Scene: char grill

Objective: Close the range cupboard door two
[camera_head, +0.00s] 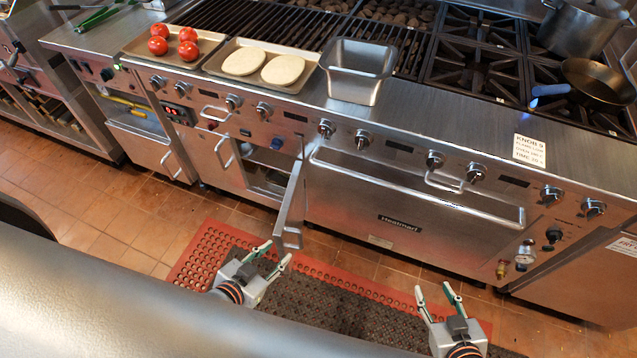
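The open cupboard door (291,198) stands swung out from the steel range, left of the oven, seen almost edge-on. Its handle (290,237) shows near its lower outer corner. The cupboard opening (262,176) shows partly to the left of the door, with a shelf inside. A closed-looking neighbouring door (225,158) with a handle is on the left. My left gripper (275,253) is open and empty, in front of the open door's lower edge, apparently apart from it. My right gripper (432,290) is open and empty, low in front of the oven.
The oven door (400,208) with its long handle is right of the open door. Trays with tomatoes (158,46) and flat rounds (283,70), and a steel pan (355,72), sit on the counter. A red-edged black mat (325,300) covers the floor below my grippers.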

